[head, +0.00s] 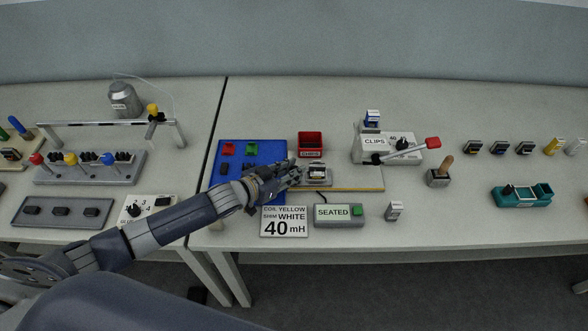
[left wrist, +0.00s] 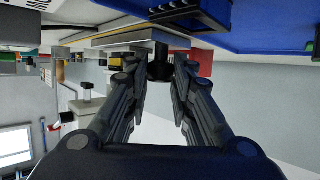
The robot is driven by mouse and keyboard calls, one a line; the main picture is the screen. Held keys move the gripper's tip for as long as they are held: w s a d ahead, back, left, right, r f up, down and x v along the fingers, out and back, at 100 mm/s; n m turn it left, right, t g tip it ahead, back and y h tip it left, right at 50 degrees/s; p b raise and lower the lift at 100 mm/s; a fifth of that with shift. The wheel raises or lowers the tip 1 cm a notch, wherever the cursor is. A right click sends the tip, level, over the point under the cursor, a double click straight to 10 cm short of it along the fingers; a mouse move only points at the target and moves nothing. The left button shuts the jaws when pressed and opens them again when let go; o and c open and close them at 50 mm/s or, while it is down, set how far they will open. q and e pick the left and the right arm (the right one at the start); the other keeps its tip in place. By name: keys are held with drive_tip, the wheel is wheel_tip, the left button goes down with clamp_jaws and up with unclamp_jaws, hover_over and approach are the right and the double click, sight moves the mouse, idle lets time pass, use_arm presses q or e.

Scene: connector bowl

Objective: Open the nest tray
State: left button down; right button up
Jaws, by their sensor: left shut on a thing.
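The nest tray (head: 317,183) is a small grey piece with a white-and-dark block on it, set on a grey plate with a yellow front edge. My left gripper (head: 297,173) reaches it from the left in the head view. In the left wrist view the fingers of my left gripper (left wrist: 158,85) stand on both sides of a small black knob (left wrist: 160,64) beside the yellow-edged plate (left wrist: 125,36), and they are shut on it. The fingers hide the knob in the head view. My right gripper is not in view.
A blue tray (head: 232,155) with coloured parts lies to the left, partly under my arm. A red bin (head: 310,141) stands behind. A sign (head: 284,222) and a "SEATED" box (head: 333,215) stand in front.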

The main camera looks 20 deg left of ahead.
use_arm(q)
drive_tip(key=shift+d, duration=0.25)
drive_tip(key=c, duration=1.7)
unclamp_jaws()
drive_tip(key=shift+o, duration=0.2)
drive_tip(key=shift+s+a+r, duration=0.2)
drive_tip(key=shift+s+a, duration=0.2)
drive_tip(key=shift+s, duration=0.05)
drive_tip(key=shift+v, duration=3.35)
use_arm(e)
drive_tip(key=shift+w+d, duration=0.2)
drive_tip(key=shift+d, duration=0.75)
